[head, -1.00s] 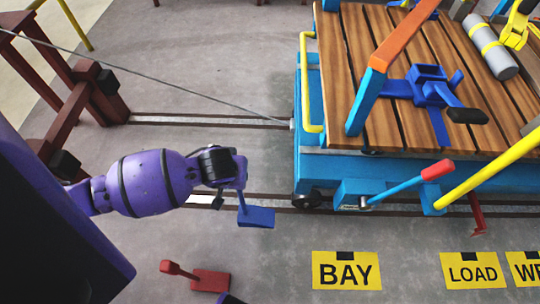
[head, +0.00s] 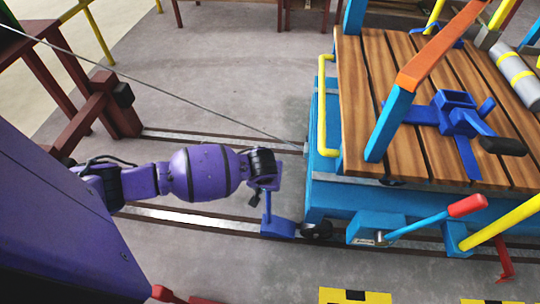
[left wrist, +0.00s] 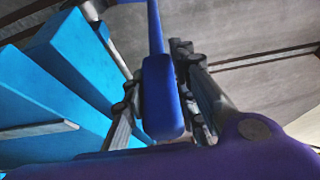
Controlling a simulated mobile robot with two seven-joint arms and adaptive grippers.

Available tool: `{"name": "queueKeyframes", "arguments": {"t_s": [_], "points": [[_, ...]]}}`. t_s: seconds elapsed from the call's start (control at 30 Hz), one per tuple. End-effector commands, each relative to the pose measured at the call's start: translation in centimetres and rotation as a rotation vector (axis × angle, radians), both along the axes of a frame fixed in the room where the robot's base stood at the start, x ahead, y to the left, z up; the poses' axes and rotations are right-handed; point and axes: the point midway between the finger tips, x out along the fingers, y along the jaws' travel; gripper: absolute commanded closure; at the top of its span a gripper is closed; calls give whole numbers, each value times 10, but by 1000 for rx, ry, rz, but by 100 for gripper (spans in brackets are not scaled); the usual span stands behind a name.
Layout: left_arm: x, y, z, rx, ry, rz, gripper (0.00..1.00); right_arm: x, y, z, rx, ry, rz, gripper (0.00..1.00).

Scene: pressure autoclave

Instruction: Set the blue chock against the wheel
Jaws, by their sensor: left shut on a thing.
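The blue chock (head: 278,229) is a wedge with an upright handle, low by the near rail, just left of the cart's dark wheel (head: 317,230). Only a very small gap, if any, shows between them; I cannot tell whether they touch. My left gripper (head: 264,188) is shut on the top of the chock's handle. In the left wrist view the blue handle (left wrist: 162,95) stands between the dark fingers (left wrist: 160,108), with the cart's light blue side to the left. The wedge's underside is hidden, so contact with the rail is unclear. My right gripper is not in view.
The blue cart (head: 325,205) with its plank deck fills the right side. A red-handled lever (head: 430,218) sticks out near the wheel. A cable (head: 180,90) runs to the cart's left end. A red chock (head: 200,300) lies at the bottom edge. Floor between the rails is clear.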

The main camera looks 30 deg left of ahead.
Motion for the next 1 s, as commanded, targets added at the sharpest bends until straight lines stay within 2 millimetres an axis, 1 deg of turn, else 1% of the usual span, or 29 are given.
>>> {"name": "queueKeyframes", "arguments": {"t_s": [0.07,0.13,0.2,0.3,0.43,0.7,0.73,0.8,0.87,1.0], "points": [[7,0,-3,-2,-6,-1,100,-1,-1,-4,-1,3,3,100],[11,0,-11,-2,-6,-1,100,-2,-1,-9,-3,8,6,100],[9,0,-23,1,-3,-1,100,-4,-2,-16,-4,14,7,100],[9,0,-36,0,-3,-3,100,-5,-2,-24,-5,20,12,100],[10,-1,-37,-2,-7,-2,100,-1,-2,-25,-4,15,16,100],[10,-1,-38,-1,-7,-1,100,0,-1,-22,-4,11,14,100],[8,0,-40,0,-3,0,72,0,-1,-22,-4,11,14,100],[8,0,-40,0,-2,-1,62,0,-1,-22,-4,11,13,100],[8,0,-40,0,-2,-1,55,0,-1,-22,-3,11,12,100],[8,0,-40,0,-2,-1,55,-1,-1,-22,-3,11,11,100]]}}
